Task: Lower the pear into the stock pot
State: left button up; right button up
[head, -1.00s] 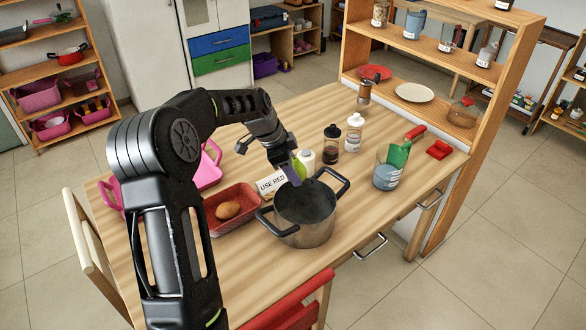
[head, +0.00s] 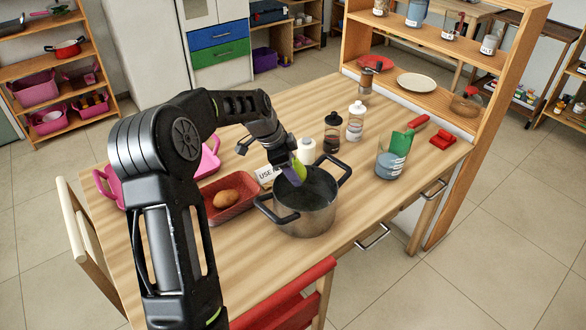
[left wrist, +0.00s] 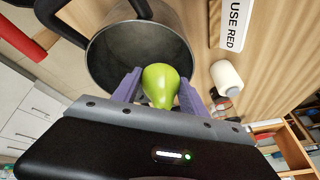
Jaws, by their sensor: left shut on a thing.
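The green pear (left wrist: 160,84) is between the two purple fingers of my left gripper (left wrist: 158,88), which is shut on it. In the head view the pear (head: 301,169) shows partly behind the finger of my left gripper (head: 296,175). It is at the back left rim of the grey stock pot (head: 306,214), whose two dark handles stick out. In the left wrist view the pot's opening (left wrist: 115,62) lies beyond the pear. The head view does not show clearly whether the pear is below the rim. My right gripper is not in view.
A red tray (head: 212,217) with a brown potato-like item (head: 227,198) sits left of the pot. A sign (head: 264,175) and several bottles stand behind it. A glass jug (head: 390,163) stands to the right. A red chair (head: 290,295) is at the table's front edge.

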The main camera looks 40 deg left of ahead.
pick_arm(q)
jog(key=shift+f+b, duration=2.7)
jog(key=shift+f, duration=0.7)
jog(key=shift+f+b, duration=0.65)
jog(key=shift+f, duration=0.15)
jog(key=o, duration=1.5)
jog(key=shift+b+v, duration=0.3)
jog(key=shift+v, duration=3.6)
jog(key=shift+r, duration=0.15)
